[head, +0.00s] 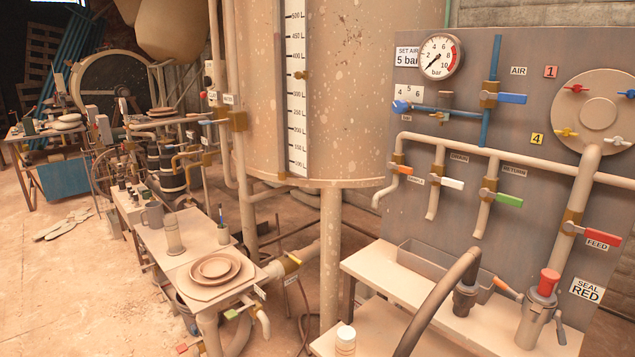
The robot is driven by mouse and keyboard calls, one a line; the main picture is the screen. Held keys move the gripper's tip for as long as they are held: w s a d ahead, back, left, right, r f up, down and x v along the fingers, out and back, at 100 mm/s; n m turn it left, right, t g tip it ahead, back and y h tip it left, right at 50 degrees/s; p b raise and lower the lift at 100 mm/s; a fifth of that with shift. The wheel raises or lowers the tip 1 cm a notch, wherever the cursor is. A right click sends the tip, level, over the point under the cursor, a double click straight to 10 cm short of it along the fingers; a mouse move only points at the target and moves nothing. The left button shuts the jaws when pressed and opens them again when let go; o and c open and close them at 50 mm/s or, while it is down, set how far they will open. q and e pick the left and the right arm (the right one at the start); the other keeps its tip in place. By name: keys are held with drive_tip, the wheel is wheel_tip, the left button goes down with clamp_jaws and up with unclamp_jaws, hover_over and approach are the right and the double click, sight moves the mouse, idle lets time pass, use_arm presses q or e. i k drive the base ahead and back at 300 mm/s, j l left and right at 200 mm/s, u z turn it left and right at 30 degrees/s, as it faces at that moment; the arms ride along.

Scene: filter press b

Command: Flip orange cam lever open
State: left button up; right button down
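A grey cam coupling (538,316) stands upright on the white bench at the lower right, with a red plug (548,282) in its top. An orange-tipped cam lever (507,288) sticks out from its upper left side, angled up and away from the body. A second, grey lever (559,328) hangs down on its right side. Another orange handle (402,170) sits on a valve of the panel pipe. Neither of my grippers is in view.
A thick grey hose (437,296) with an elbow end rises left of the coupling, near a grey tray (425,262). A white jar (345,340) stands at the bench's front. Behind is the panel (470,110) with pipes, coloured valve handles and a gauge (439,55).

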sight(519, 298)
drive_tip(key=z, duration=0.35)
drive_tip(key=i+l+z, duration=0.1)
drive_tip(key=z, duration=0.25)
drive_tip(key=i+z, duration=0.1)
drive_tip(key=z, duration=0.2)
